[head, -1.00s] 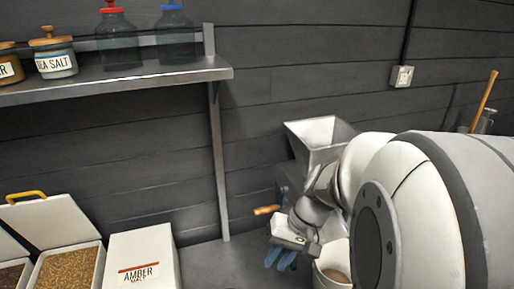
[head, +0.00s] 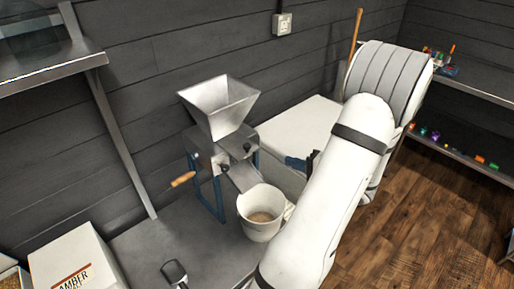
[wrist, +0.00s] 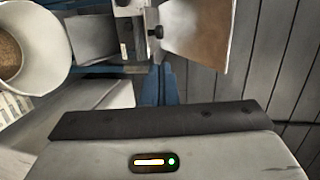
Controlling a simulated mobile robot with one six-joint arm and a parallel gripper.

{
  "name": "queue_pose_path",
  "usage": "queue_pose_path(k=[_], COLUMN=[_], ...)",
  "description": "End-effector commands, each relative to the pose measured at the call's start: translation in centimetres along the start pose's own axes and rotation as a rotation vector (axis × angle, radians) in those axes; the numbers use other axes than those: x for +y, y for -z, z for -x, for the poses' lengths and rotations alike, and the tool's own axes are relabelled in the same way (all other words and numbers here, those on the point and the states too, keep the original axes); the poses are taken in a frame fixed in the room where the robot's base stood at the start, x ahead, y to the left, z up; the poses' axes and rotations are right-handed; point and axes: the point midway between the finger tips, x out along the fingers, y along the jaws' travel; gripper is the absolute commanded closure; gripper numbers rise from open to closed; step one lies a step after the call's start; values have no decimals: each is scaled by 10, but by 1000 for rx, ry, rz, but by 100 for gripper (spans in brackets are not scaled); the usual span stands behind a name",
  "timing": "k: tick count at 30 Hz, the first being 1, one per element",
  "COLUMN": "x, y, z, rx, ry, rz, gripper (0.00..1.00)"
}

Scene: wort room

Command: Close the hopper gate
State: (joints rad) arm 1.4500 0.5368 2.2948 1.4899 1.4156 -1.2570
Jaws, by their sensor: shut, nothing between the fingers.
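The grain mill stands on the metal bench with a grey, flared hopper (head: 220,105) on top; the hopper also shows in the wrist view (wrist: 198,30). Below it are two dark knobs, an upper one (head: 247,147) and a lower one (head: 224,168). A knob (wrist: 157,32) on a small rod shows beside the hopper in the wrist view. I cannot tell which part is the gate or how far it stands open. My gripper (head: 292,162), with blue fingers, is shut and empty to the right of the mill; its fingertips (wrist: 161,72) point toward the knob, apart from it.
A white bucket (head: 258,230) with grain stands under the mill's chute (head: 243,177). A wooden crank handle (head: 183,179) sticks out left. A white chest (head: 300,128) stands behind my gripper. An Amber malt bin (head: 75,262) is at lower left.

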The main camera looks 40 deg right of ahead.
Motion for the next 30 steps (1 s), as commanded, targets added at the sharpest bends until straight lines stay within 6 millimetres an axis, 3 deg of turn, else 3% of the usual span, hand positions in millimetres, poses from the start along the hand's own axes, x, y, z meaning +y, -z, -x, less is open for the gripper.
queue_pose_path(k=[5,18,24,30], x=[-2,-3,-1,0], y=[-1,-2,-2,-1], z=[-20,-110,-133,-139], rx=[-5,-7,-5,-2], ry=[0,-2,-2,-2], rz=[0,-1,0,1], gripper=[100,100,100,100])
